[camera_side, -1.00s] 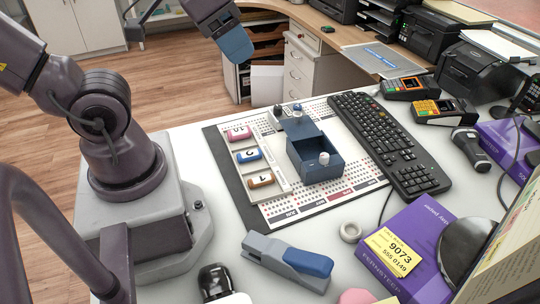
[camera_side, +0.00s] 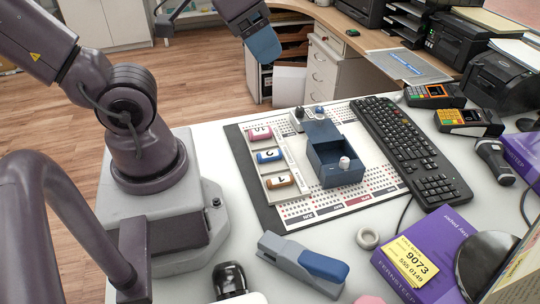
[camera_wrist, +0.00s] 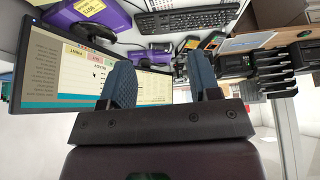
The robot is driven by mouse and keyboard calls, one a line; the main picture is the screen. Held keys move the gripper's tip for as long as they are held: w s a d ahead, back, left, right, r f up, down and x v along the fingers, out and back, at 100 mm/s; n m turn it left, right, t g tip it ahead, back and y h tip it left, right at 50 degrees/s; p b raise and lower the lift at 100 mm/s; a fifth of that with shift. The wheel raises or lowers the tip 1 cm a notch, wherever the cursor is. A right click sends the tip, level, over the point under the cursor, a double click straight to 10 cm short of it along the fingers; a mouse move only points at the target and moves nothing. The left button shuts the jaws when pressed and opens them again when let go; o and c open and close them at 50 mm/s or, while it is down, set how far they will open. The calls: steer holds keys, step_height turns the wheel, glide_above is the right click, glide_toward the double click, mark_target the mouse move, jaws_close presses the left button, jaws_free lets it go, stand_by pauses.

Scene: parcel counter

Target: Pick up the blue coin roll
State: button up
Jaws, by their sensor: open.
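The blue coin roll (camera_side: 269,156) lies in the middle slot of a white tray (camera_side: 292,163) in the side view. A pink roll (camera_side: 259,133) lies in the slot behind it and an orange-brown roll (camera_side: 280,181) in the slot in front. My gripper (camera_side: 264,46) has blue fingers and hangs at the top of the side view, well away from the tray. In the wrist view its two fingers (camera_wrist: 160,75) stand wide apart with nothing between them. No coin roll shows in the wrist view.
A blue open box (camera_side: 342,173) with a white knob stands just right of the tray. A keyboard (camera_side: 415,150) lies beyond it. A stapler (camera_side: 302,262), a tape ring (camera_side: 367,238) and a purple box (camera_side: 440,235) are nearer. A monitor (camera_wrist: 75,75) fills the wrist view's left.

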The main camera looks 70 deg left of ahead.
steer(key=w+a+f+n+g, duration=0.3)
steer(key=a+f+g, duration=0.2)
steer(key=a+f, duration=0.5)
steer(key=m, duration=0.3)
glide_above(271, 152)
steer(key=shift+g, duration=0.3)
steer(key=f, duration=1.9)
steer(key=shift+w+a, duration=0.1)
steer(key=shift+a, duration=0.2)
steer(key=shift+d+f, duration=0.2)
steer(key=shift+f, duration=1.15)
steer(key=shift+d+f, duration=0.15)
steer(key=shift+f, duration=1.15)
steer(key=shift+c, duration=0.2)
jaws_close()
